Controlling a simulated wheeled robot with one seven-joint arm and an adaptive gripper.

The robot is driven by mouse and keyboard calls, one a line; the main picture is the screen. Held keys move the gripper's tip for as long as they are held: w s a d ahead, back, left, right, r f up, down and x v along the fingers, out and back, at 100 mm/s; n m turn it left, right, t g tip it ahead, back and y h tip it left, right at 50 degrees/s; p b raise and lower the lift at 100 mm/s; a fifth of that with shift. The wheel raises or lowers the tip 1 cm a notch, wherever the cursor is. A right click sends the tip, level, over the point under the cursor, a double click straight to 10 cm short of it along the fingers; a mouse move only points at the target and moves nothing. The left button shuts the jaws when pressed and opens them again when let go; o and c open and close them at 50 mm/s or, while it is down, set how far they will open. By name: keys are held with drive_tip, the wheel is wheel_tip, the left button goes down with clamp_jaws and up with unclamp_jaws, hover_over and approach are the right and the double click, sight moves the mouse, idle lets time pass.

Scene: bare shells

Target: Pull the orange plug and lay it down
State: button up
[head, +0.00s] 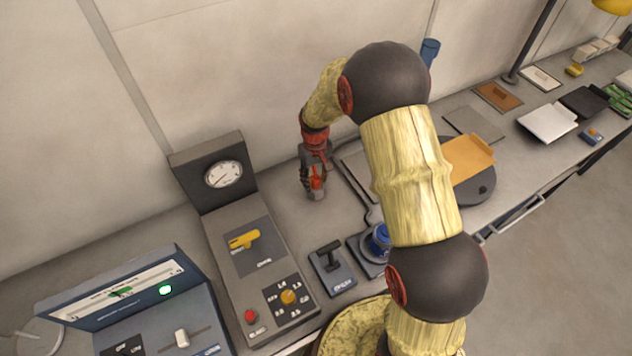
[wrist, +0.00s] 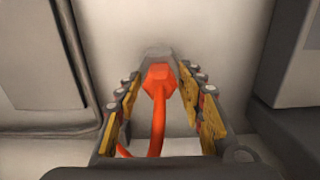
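The orange plug (wrist: 159,80) sits against a pale grey hexagonal socket (wrist: 157,53), and its orange cord (wrist: 157,130) runs down toward the camera. My gripper (wrist: 161,76) is open, with one yellow-padded finger on each side of the plug and a visible gap to it on both sides. In the head view my gripper (head: 314,182) points down at the bench behind the lever box, with the orange plug (head: 317,183) showing between its fingers. The fingers partly hide the plug and socket there.
A console with a gauge (head: 223,174) stands left of my gripper. A small lever box (head: 331,268) and a blue knob (head: 378,241) are nearer the front. A grey panel (wrist: 35,55) and a box (wrist: 292,55) flank the socket. My arm hides part of the bench.

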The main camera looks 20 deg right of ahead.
sight(315, 178)
clamp_jaws()
idle(0.3)
drive_tip(key=shift+r, duration=0.2)
drive_tip(key=shift+r+p, duration=1.8)
drive_tip(key=shift+r, duration=1)
